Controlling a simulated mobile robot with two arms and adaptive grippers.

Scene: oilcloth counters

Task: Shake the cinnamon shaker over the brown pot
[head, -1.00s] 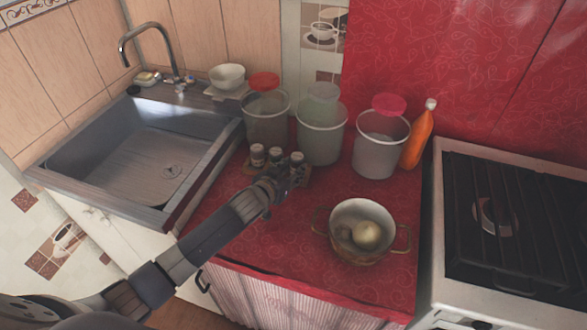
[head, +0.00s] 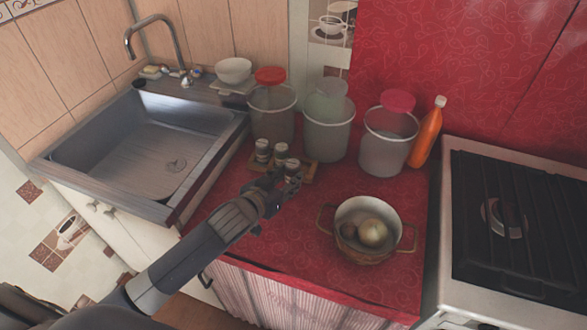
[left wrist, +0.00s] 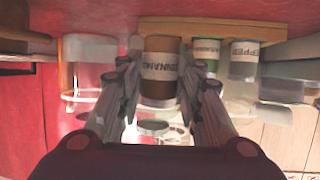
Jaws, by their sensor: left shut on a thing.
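The cinnamon shaker (left wrist: 161,67), brown with a pale label, is between the fingers of my left gripper (head: 283,182), which is shut on it. In the head view the shaker (head: 292,167) shows just beyond the fingers, at the front of the wooden rack (head: 311,170); a gap under it cannot be made out. The left wrist view is upside down and shows the gripper (left wrist: 156,98) on both sides of the shaker. The brown pot (head: 363,248) stands to the right on the red counter, with round, onion-like items inside. My right gripper is out of view.
Two other shakers (head: 262,150) (head: 281,152) stand at the rack, one labelled pepper (left wrist: 244,58). Three clear canisters (head: 329,128) and an orange bottle (head: 427,135) stand behind. The sink (head: 140,140) is left, the stove (head: 510,220) right. Red counter between rack and pot is clear.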

